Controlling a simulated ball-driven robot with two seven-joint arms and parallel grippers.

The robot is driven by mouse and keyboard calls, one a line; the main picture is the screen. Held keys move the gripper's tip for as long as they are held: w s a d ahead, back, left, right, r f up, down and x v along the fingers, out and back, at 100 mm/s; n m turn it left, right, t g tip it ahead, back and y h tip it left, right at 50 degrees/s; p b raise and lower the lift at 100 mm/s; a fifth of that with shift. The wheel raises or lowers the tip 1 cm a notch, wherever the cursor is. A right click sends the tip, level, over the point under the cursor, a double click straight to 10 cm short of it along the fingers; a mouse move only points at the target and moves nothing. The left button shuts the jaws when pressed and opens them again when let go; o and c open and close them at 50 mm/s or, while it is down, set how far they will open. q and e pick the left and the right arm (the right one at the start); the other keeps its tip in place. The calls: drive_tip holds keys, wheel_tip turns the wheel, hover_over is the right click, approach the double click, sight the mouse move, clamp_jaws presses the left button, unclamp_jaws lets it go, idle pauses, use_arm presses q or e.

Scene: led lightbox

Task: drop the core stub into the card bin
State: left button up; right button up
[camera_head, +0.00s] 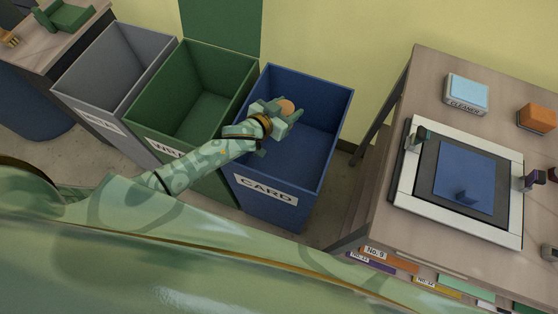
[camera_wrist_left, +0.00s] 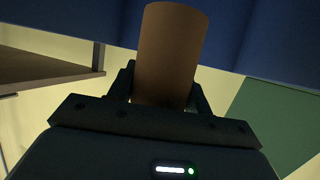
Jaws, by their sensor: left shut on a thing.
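The core stub is a short brown cardboard tube; in the head view its end (camera_head: 286,106) shows between my left gripper's fingers. My left gripper (camera_head: 288,112) is shut on it, over the blue bin labelled CARD (camera_head: 266,190). The stub (camera_wrist_left: 170,55) fills the middle top of the left wrist view, between the fingers of the left gripper (camera_wrist_left: 165,100). Blue bin wall shows behind it there. The visible floor of the card bin looks empty; my arm covers part of its left side. My right gripper is not in view.
A green bin (camera_head: 205,95) and a grey bin (camera_head: 115,70) stand left of the card bin. A wooden table (camera_head: 410,85) at the right holds a framed panel (camera_head: 465,180), a box labelled CLEANER (camera_head: 467,94) and an orange block (camera_head: 537,118).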

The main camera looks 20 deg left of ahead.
use_arm(q)
drive_tip(key=shift+r, duration=0.1)
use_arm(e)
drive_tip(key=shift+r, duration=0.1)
use_arm(q)
drive_tip(key=o, duration=1)
drive_tip(key=shift+o, duration=0.2)
drive_tip(key=p+v, duration=0.6)
drive_tip(key=v, duration=1)
drive_tip(key=shift+s, duration=0.2)
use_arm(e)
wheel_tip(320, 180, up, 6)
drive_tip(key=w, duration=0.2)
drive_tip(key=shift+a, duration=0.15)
